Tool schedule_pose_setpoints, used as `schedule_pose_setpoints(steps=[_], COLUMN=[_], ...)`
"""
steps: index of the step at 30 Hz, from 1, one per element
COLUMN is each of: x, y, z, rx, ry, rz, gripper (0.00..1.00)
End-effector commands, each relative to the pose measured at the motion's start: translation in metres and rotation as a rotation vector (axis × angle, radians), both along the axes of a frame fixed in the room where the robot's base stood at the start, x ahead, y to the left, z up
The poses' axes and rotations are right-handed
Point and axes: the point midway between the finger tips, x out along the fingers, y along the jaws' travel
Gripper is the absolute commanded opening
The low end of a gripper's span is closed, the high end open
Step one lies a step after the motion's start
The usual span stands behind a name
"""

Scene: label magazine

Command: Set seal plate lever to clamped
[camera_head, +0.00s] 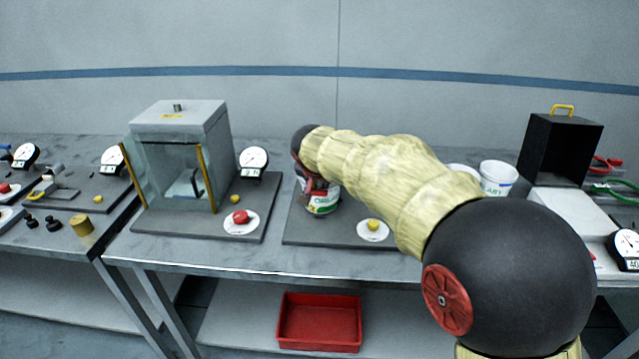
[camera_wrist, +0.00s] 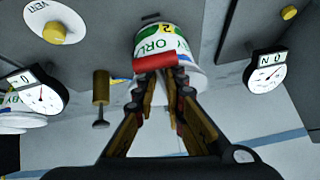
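In the wrist view, a red bar (camera_wrist: 155,62) lies across the tips of my gripper (camera_wrist: 157,74), in front of a white tub (camera_wrist: 183,42) with green lettering. It looks like a lever handle, but its mount is hidden. My fingers converge almost together at the bar. They look shut, with nothing clearly pinched between them; contact with the bar cannot be told. In the head view, my arm reaches down to the middle station, where the labelled tub (camera_head: 322,204) shows below my wrist. My fingertips are mostly hidden there. No clamped marking is readable.
A yellow button (camera_head: 373,225) sits at the middle station's front. To the left stand a glass-fronted chamber (camera_head: 180,125), a red button (camera_head: 240,216) and a dial gauge (camera_head: 254,160). A black box (camera_head: 560,150) and white tub (camera_head: 497,178) are right. A brass-coloured knob (camera_wrist: 101,88) hangs near my fingers.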

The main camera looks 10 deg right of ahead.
Motion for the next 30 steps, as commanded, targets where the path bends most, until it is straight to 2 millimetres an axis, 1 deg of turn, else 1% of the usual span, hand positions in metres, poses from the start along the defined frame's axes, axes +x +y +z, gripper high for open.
schedule_pose_setpoints(steps=[1, 24, 25, 30], x=[-0.0046, -0.0046, -0.0046, -0.0046], y=[0.0002, 0.0030, 0.0033, 0.0039], z=[-0.0161, -0.0154, -0.0152, -0.0143], rx=[-0.002, 0.002, 0.002, 0.002], ry=[0.028, 0.026, 0.026, 0.025], rz=[-0.002, 0.001, 0.001, 0.002], gripper=[0.17, 0.61, 0.63, 0.63])
